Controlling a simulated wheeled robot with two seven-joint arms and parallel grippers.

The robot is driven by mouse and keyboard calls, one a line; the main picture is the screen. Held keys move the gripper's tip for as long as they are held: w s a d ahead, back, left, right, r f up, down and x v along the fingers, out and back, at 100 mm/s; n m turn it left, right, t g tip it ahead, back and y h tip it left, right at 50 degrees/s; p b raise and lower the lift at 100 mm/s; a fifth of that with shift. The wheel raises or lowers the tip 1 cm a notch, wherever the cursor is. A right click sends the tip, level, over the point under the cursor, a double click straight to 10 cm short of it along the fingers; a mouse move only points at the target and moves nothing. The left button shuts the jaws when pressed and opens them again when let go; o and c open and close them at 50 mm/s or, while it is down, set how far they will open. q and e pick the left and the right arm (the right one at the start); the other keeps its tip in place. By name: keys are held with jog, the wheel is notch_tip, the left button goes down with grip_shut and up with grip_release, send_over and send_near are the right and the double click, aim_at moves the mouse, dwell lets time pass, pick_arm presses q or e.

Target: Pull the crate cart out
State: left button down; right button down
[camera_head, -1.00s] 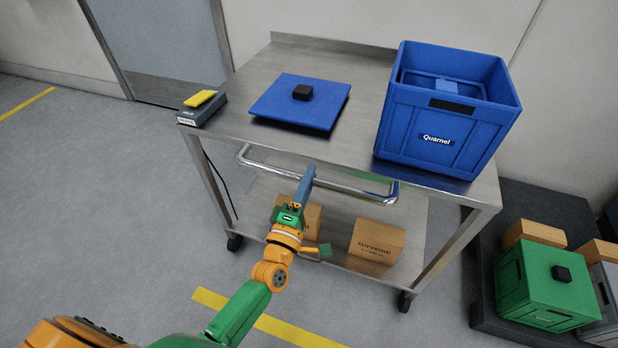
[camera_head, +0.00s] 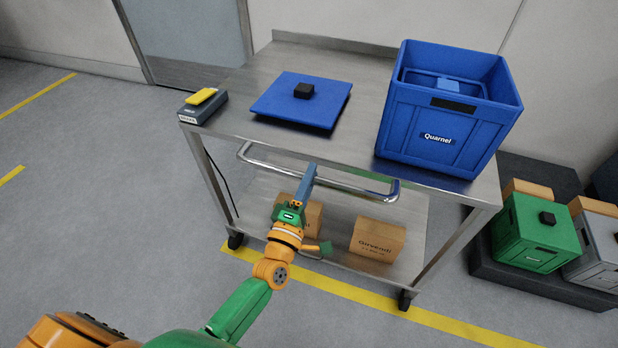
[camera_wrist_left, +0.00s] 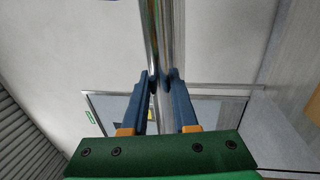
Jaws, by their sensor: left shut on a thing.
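The crate cart is a steel two-shelf trolley; its top (camera_head: 345,95) bears a blue crate (camera_head: 440,110) labelled Quarnel at the right and a flat blue lid (camera_head: 300,101) with a black knob. A tubular push handle (camera_head: 345,186) runs along its near side. My left gripper (camera_head: 309,172) is shut on this handle, left of its middle. In the left wrist view, the blue fingers (camera_wrist_left: 157,85) close around the handle bar (camera_wrist_left: 153,35). My right gripper is not in view.
A dark box with a yellow item (camera_head: 203,104) sits on the cart's left corner. Cartons (camera_head: 377,241) lie on the lower shelf. At the right, a dark platform (camera_head: 540,283) holds a green crate (camera_head: 537,234) and a grey crate (camera_head: 598,250). Floor at the left is clear.

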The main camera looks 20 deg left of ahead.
pick_arm(q)
jog(key=c, duration=0.7)
grip_release()
jog(key=shift+w, duration=0.15)
jog(key=s, duration=0.3)
jog(key=s+f, duration=0.1)
jog(key=s, duration=0.3)
jog(key=shift+f, duration=0.2)
